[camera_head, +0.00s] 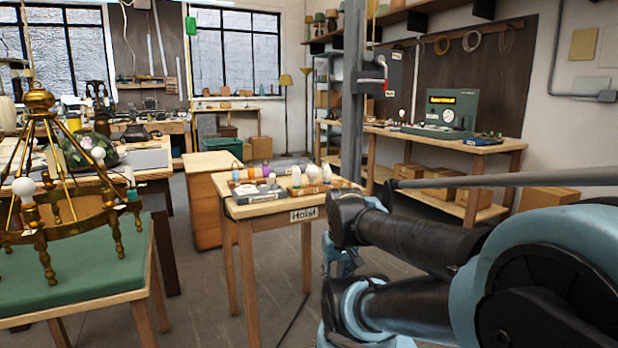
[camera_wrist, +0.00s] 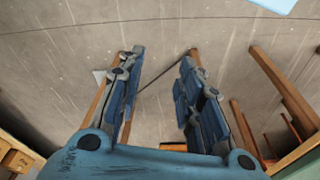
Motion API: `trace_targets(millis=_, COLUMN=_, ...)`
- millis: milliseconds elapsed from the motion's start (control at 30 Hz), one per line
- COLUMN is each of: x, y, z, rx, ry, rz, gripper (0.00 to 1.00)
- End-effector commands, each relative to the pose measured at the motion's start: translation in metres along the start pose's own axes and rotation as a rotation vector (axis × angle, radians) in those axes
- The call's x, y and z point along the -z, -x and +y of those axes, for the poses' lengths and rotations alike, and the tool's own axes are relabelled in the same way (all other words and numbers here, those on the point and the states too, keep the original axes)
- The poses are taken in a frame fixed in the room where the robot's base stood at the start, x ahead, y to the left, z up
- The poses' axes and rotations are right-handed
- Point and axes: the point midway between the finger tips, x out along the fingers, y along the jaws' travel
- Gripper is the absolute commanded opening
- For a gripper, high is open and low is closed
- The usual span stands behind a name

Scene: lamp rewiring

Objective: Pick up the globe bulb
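Several bulbs stand on the small wooden table labelled "Hoist" (camera_head: 262,209) in the head view. A round white bulb (camera_head: 312,172), which looks like the globe bulb, stands in a wooden holder (camera_head: 320,187) there, between two narrower white bulbs (camera_head: 296,177) (camera_head: 327,173). A white round bulb (camera_head: 23,187) also sits on the brass chandelier at the left. My gripper (camera_wrist: 160,68) is open in the wrist view, with only floor and some wooden legs between and beyond its fingers. No bulb shows in the wrist view. In the head view my arm lies right of the Hoist table.
The chandelier (camera_head: 38,102) stands on a green-topped table (camera_head: 75,279) at the left. A grey post (camera_head: 353,120) rises behind the Hoist table. A workbench (camera_head: 430,141) with a green instrument lines the right wall. Floor is bare between the two front tables.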

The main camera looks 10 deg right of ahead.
Motion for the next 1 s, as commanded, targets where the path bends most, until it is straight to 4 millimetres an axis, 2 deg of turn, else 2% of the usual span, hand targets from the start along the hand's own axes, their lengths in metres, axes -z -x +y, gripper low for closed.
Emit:
trace_targets(millis=300, x=0.0, y=0.0, z=0.0, rx=0.0, ry=0.0, rz=0.0, gripper=0.36)
trace_targets(millis=433, x=-0.004, y=0.01, z=0.0, rx=0.0, ry=-0.011, rz=0.012, gripper=0.65)
trace_targets(millis=467, x=-0.001, y=0.013, z=0.0, rx=0.001, ry=-0.02, rz=0.012, gripper=0.67)
trace_targets(millis=567, x=0.017, y=0.031, z=0.001, rx=0.004, ry=-0.069, rz=0.012, gripper=0.67)
trace_targets(millis=667, x=0.046, y=0.058, z=0.002, rx=0.01, ry=-0.149, rz=0.013, gripper=0.67)
trace_targets(millis=1000, x=0.167, y=0.15, z=0.005, rx=0.032, ry=-0.488, rz=0.012, gripper=0.67)
